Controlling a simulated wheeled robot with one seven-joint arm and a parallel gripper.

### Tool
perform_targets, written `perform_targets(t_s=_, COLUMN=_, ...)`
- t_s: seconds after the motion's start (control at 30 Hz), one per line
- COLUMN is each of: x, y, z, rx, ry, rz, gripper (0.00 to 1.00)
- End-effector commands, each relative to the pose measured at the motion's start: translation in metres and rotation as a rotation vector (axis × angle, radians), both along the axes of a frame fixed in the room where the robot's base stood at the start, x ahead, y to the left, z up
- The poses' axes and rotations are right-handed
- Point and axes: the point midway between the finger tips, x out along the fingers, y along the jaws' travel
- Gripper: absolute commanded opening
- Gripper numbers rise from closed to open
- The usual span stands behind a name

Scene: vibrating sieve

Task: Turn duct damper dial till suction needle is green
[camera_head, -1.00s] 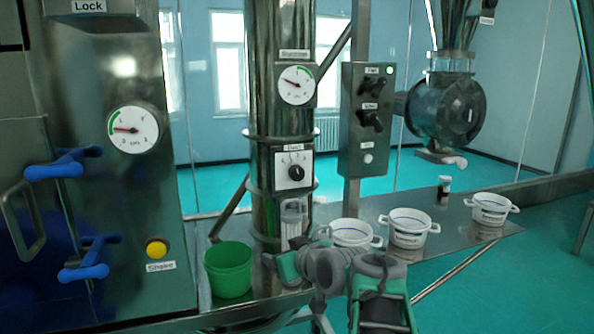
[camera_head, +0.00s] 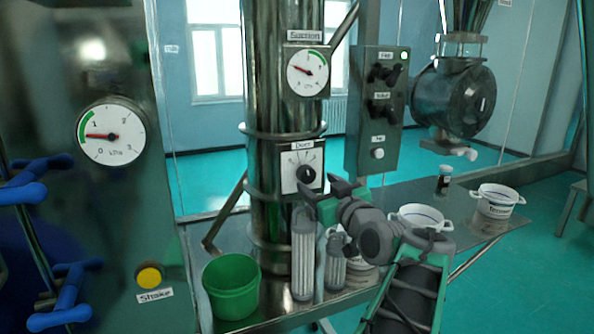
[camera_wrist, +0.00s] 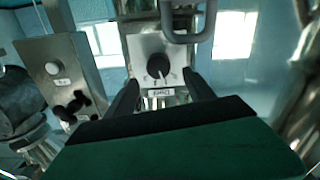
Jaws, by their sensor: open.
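The duct damper dial (camera_head: 306,174) is a black knob on a white plate labelled Duct, on the steel duct pipe. It also shows in the wrist view (camera_wrist: 158,65), upside down, between my fingers. The suction gauge (camera_head: 307,73) is above it; its red needle points to the upper left, outside the green arc at the top right. My gripper (camera_head: 322,190) is open and close to the dial, at its right in the head view. In the wrist view my gripper (camera_wrist: 160,95) has its two dark fingers to either side below the knob; contact cannot be told.
A control box (camera_head: 377,110) with knobs stands right of the duct. A pressure gauge (camera_head: 111,134) and blue handles (camera_head: 65,290) are at left.

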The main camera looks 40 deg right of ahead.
Motion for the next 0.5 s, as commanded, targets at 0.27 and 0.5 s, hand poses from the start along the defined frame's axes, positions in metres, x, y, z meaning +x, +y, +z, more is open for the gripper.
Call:
perform_targets(t_s=0.27, x=0.048, y=-0.014, z=0.003, rx=0.003, ry=0.003, rz=0.003, gripper=0.63)
perform_targets(t_s=0.5, x=0.07, y=-0.021, z=0.0, rx=0.003, ry=0.001, rz=0.001, gripper=0.63)
